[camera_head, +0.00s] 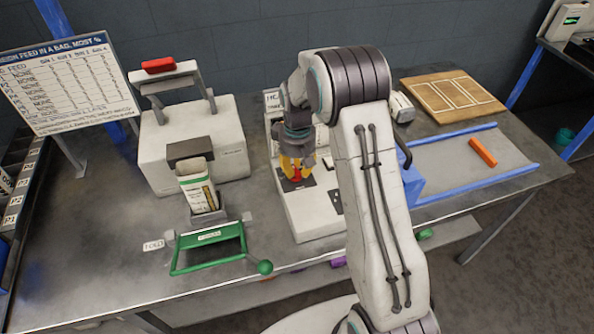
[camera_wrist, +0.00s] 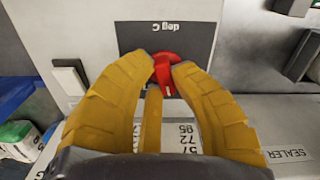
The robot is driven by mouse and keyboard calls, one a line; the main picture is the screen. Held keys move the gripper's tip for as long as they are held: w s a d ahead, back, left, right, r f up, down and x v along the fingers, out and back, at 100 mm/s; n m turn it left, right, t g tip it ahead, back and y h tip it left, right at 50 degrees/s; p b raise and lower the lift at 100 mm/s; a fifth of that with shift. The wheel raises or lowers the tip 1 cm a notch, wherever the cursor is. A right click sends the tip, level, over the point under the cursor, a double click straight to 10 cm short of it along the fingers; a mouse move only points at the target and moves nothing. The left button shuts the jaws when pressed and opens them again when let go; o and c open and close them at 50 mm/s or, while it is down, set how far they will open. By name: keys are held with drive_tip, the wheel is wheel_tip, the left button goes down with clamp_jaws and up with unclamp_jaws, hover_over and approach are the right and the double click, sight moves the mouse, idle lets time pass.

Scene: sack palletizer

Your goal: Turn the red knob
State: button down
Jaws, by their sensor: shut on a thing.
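The red knob (camera_wrist: 166,68) sits on a dark panel marked "deg C" on a white machine. My gripper (camera_wrist: 163,78) has its yellow fingers closed around the knob in the wrist view, covering its sides. In the head view, my gripper (camera_head: 294,172) points down at the dark panel on top of the white machine (camera_head: 318,214), and only a bit of red shows between the fingers. Which way the knob points is hard to tell.
A white press with a red handle (camera_head: 159,65) and an open bag (camera_head: 199,192) stand to the left. A green frame with a ball handle (camera_head: 208,249) is in front of them. A blue-railed chute with an orange bar (camera_head: 483,152) lies to the right. A printed board (camera_head: 72,85) stands far left.

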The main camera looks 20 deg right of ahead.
drive_tip(key=shift+s+f+m+b, duration=0.15)
drive_tip(key=shift+m+b, duration=0.2)
drive_tip(key=shift+m, duration=1.25)
drive_tip(key=c, duration=1.1)
unclamp_jaws()
drive_tip(key=shift+o, duration=0.2)
drive_tip(key=shift+r, duration=0.2)
wheel_tip(320, 180, up, 12)
drive_tip(key=shift+f, duration=0.1)
